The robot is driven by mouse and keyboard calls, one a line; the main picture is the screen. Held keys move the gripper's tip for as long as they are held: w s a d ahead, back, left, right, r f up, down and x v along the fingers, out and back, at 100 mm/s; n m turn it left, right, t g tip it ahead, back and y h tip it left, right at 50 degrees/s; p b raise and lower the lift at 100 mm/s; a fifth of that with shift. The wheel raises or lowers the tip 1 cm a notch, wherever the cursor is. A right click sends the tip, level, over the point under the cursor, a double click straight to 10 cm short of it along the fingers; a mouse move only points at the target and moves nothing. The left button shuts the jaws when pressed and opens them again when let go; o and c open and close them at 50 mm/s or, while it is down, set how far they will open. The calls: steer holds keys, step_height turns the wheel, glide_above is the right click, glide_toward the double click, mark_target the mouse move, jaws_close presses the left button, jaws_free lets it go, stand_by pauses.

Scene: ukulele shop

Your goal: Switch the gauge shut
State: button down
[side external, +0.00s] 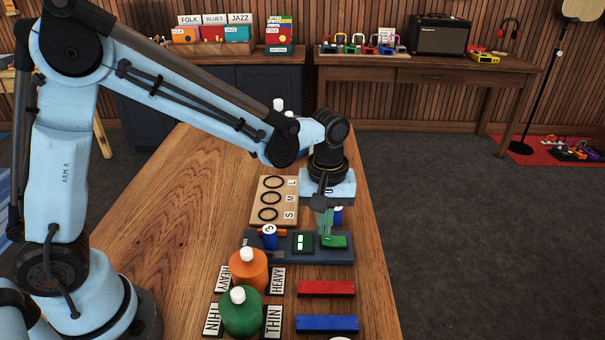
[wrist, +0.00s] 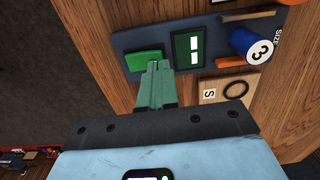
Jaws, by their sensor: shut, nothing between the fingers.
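The gauge (side external: 285,257) is a long dark slate base on the wooden table, with a small dark display (side external: 302,243) showing pale bars. A green block (side external: 338,241), which looks like its switch, sits at the base's right end. It also shows in the wrist view (wrist: 143,60), left of the display (wrist: 187,50). My gripper (side external: 325,234) points down at this green block, its green fingers shut and empty. In the wrist view its fingertips (wrist: 157,66) overlap the block's near edge; I cannot tell whether they touch.
A board with several black rings (side external: 281,184) lies behind the gauge. Orange (side external: 248,272) and green (side external: 240,318) bottles with HEAVY and THIN labels stand in front. Red (side external: 326,288) and blue (side external: 326,324) bars lie at front right. Another blue cylinder is partly hidden behind my fingers.

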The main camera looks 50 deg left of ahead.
steer(key=shift+f, duration=1.05)
stand_by(0.7)
steer(key=shift+r, duration=3.55)
steer(key=s+a+r+m+t, duration=0.3)
steer(key=s+a+m+t, duration=0.4)
steer(key=s+a+m, duration=0.2)
steer(key=shift+s+r, duration=0.4)
steer(key=shift+s, duration=0.1)
